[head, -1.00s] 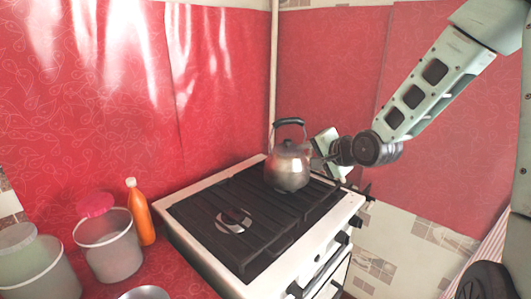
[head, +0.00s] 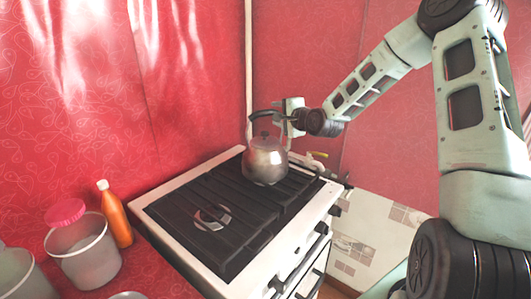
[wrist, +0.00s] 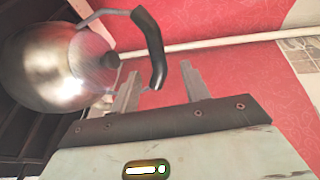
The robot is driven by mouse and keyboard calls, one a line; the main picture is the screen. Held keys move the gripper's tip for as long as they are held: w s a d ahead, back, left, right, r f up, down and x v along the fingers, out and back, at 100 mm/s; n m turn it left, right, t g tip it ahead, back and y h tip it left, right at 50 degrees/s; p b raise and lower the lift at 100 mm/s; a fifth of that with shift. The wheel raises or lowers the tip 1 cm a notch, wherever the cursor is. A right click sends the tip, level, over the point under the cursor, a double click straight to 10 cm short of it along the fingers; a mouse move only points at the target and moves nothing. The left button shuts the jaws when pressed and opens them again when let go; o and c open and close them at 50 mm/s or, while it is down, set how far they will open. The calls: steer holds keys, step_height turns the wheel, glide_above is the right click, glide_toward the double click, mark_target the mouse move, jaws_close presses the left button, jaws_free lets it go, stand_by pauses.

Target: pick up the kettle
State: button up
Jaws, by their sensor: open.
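The kettle (head: 265,163) is a shiny metal pot with a black arched handle. It stands upright on the back right of the stove's black grate. In the wrist view the kettle (wrist: 62,68) fills the upper left, with its handle reaching toward the fingers. My gripper (head: 282,116) is at handle height, at the handle's right side. In the wrist view my gripper (wrist: 161,82) is open, and the lower end of the black handle shows between the fingertips. I cannot tell whether a finger touches the handle.
An orange bottle (head: 115,215) and a bucket with a pink-red lid (head: 85,262) stand on the red counter to the left. Red-covered walls close off the back.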

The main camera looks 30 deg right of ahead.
mark_target(268, 113)
steer(key=w, duration=0.1)
steer(key=w+p, duration=0.1)
steer(key=w, duration=0.1)
steer(key=w+f+p, duration=0.1)
steer(key=w, duration=0.1)
steer(key=shift+w+a+f, duration=0.1)
steer(key=shift+w+a, duration=0.1)
steer(key=shift+a, duration=0.15)
steer(key=shift+w+f, duration=0.2)
steer(key=shift+w, duration=0.2)
jaws_close()
stand_by(0.8)
steer(key=shift+r, duration=0.1)
